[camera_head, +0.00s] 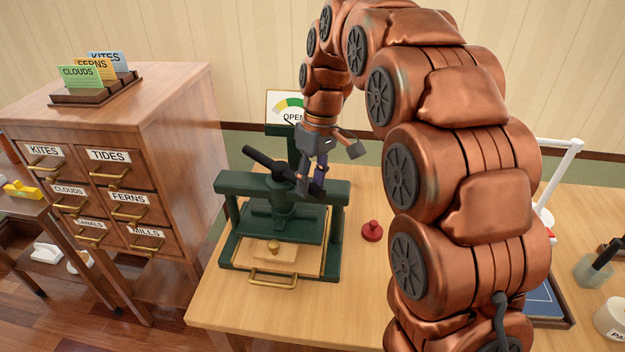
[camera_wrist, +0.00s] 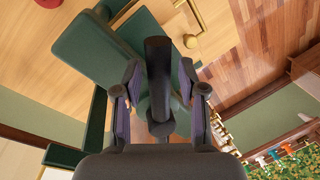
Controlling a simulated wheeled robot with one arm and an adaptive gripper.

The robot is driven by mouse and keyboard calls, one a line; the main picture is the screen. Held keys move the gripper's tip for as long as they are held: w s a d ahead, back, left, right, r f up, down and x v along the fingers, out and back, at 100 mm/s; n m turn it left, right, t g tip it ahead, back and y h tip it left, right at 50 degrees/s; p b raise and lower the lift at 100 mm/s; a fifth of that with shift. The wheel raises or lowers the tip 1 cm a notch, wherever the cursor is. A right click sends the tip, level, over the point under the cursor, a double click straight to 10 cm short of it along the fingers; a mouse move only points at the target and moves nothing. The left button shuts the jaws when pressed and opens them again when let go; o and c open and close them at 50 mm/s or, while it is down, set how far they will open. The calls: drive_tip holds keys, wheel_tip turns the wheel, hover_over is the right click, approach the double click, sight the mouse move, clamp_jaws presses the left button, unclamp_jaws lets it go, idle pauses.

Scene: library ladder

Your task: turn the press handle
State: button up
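The dark green press (camera_head: 282,222) stands on the wooden table. Its black handle bar (camera_head: 268,162) lies across the top, its near end pointing up and left; its other end is hidden by my gripper. My gripper (camera_head: 312,188) is at the right side of the handle, above the crossbeam. In the wrist view the black handle (camera_wrist: 158,60) lies between the two open fingers of my gripper (camera_wrist: 159,85), with a narrow gap seeming to show on each side. A gauge sign (camera_head: 288,107) reading "OPEN" stands behind the press, partly covered by my arm.
A red knob-like object (camera_head: 372,231) stands right of the press. A wooden board with a brass knob (camera_head: 273,246) sits in the press, with a brass pull (camera_head: 272,281) in front. A drawer cabinet (camera_head: 172,130) stands left. The table front is clear.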

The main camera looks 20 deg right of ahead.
drive_tip(key=shift+o, duration=0.4)
drive_tip(key=shift+w+d+r, duration=0.1)
drive_tip(key=shift+w+r, duration=0.05)
drive_tip(key=shift+r, duration=0.35)
wheel_tip(320, 180, up, 6)
drive_tip(key=d, duration=0.1)
drive_tip(key=shift+w+r, duration=0.2)
drive_tip(key=shift+w, duration=0.05)
idle(0.6)
